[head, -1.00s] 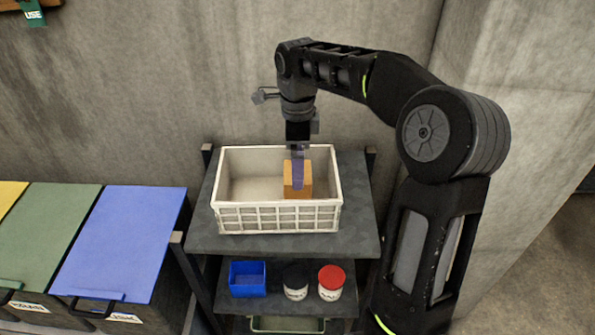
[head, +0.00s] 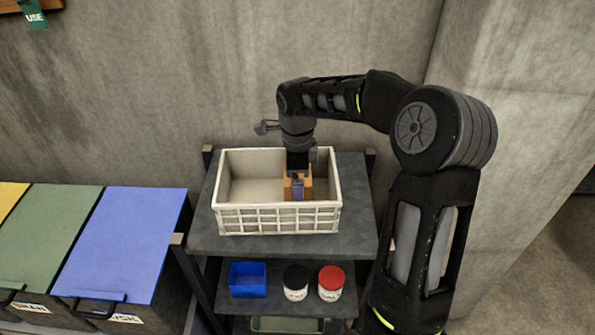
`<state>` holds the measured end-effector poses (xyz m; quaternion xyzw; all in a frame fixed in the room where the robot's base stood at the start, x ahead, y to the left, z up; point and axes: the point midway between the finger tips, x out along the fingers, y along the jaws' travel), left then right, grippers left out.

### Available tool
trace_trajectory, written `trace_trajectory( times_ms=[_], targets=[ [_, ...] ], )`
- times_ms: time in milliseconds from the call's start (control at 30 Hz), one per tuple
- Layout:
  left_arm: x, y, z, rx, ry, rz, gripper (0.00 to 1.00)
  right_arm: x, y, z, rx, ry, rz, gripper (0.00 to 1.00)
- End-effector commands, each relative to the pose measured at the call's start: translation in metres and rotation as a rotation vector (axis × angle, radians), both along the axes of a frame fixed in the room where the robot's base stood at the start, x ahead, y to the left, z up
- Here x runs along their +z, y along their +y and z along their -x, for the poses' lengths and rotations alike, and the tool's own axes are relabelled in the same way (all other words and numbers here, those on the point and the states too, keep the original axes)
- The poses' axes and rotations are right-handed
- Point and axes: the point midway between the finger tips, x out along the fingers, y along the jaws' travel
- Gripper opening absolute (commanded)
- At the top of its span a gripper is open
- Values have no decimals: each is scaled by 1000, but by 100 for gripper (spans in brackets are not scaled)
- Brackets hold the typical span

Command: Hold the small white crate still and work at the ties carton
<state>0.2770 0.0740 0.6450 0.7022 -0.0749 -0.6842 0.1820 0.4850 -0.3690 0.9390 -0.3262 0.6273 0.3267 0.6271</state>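The small white crate (head: 277,218) stands upright on the top shelf of a dark rack. An orange-brown carton (head: 308,188), which looks like the ties carton, stands inside it at the right. My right gripper (head: 297,188) points down into the crate at the carton, its purple-grey finger overlapping the carton's front and top. The wrist hides much of the carton, and I cannot tell whether the fingers are closed on it. My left gripper is not in view, and nothing of mine touches the crate's left side.
The top shelf (head: 354,228) has bare room around the crate. A lower shelf holds a blue bin (head: 248,280), a black-lidded jar (head: 296,283) and a red-lidded jar (head: 331,283). Lidded bins, one blue (head: 122,240) and one green (head: 45,235), stand at left. A concrete wall is behind.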

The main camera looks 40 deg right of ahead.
Motion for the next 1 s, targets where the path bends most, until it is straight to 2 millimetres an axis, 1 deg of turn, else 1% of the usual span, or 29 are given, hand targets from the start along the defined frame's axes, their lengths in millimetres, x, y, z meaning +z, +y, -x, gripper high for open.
trace_trajectory(
  times_ms=[100,367,1000],
  targets=[
    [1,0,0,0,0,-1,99,-6,0,0,0,-1,1,100],
    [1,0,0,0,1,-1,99,-7,0,0,0,-1,1,100],
    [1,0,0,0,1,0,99,-6,0,0,0,-2,1,48]
  ],
)
